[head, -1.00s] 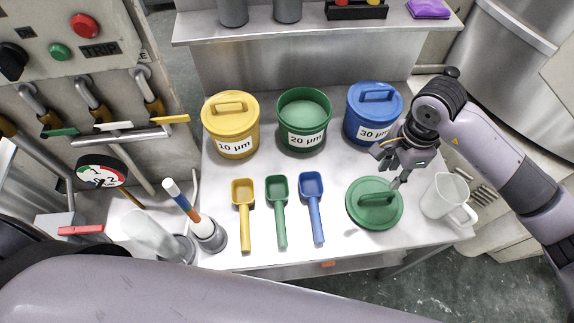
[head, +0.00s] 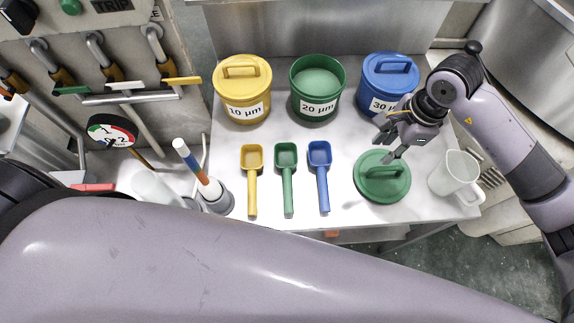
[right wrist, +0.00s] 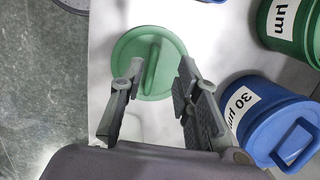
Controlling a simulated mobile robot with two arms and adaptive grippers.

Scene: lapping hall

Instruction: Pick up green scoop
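The green scoop (head: 287,177) lies on the steel table between the yellow scoop (head: 252,178) and the blue scoop (head: 320,175), its handle toward the front edge. My right gripper (head: 385,146) is above the far edge of the green lid (head: 383,184), to the right of the scoops. In the right wrist view the right gripper (right wrist: 150,105) has its fingers spread and nothing between them, with the green lid (right wrist: 150,62) beyond. My left gripper does not show; only a large arm link of mine crosses the bottom of the head view.
Behind the scoops stand the lidded yellow tub (head: 242,98), the open green tub (head: 316,95) and the lidded blue tub (head: 388,78). A white jug (head: 456,174) stands at the right. A grey holder (head: 216,198) with a striped stick stands left. Bare table surrounds the scoops.

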